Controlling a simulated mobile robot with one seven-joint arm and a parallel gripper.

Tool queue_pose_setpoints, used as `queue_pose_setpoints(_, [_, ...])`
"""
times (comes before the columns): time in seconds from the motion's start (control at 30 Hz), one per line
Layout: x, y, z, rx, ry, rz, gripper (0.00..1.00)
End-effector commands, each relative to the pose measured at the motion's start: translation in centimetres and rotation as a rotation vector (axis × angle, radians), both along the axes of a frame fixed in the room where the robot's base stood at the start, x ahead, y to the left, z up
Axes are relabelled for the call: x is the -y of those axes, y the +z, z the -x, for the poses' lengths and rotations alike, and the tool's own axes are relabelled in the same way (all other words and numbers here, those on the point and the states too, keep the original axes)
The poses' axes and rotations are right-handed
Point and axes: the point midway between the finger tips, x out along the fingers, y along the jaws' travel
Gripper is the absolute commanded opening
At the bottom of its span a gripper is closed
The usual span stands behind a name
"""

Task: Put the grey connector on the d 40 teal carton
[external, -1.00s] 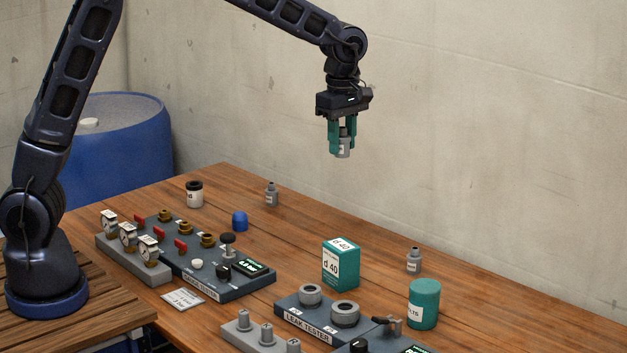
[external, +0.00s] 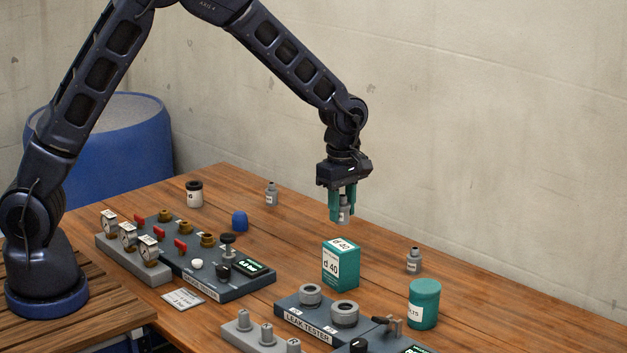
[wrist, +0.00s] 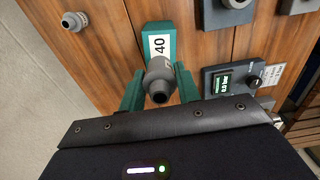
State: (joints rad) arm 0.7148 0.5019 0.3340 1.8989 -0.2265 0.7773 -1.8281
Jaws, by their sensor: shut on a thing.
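My gripper (external: 343,205) is shut on the grey connector (external: 344,213), a small grey fitting with a white label. It holds the connector upright in the air, just above the d 40 teal carton (external: 341,268), with a gap between them. The carton stands on the table with white "d 40" labels on its front and top. In the wrist view, the connector (wrist: 160,82) sits between the teal fingers and covers part of the carton (wrist: 172,33).
Behind and right stands a loose grey fitting (external: 413,261), with a teal canister (external: 424,304) in front of it. The leak tester (external: 309,326) lies just in front of the carton. A blue cap (external: 239,221) and another grey fitting (external: 271,194) stand to the left.

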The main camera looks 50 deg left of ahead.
Motion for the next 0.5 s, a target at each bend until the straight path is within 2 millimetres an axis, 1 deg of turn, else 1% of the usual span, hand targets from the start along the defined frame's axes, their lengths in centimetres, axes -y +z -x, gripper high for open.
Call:
queue_pose_setpoints(0.03, [0.0,-0.5,0.0,-0.001,0.0,-0.001,0.1])
queue_pose_setpoints(0.27, [0.0,-1.7,0.0,-0.001,-0.001,0.0,0.1])
queue_pose_setpoints(0.5, [0.0,-4.8,0.0,-0.002,0.0,-0.001,0.1])
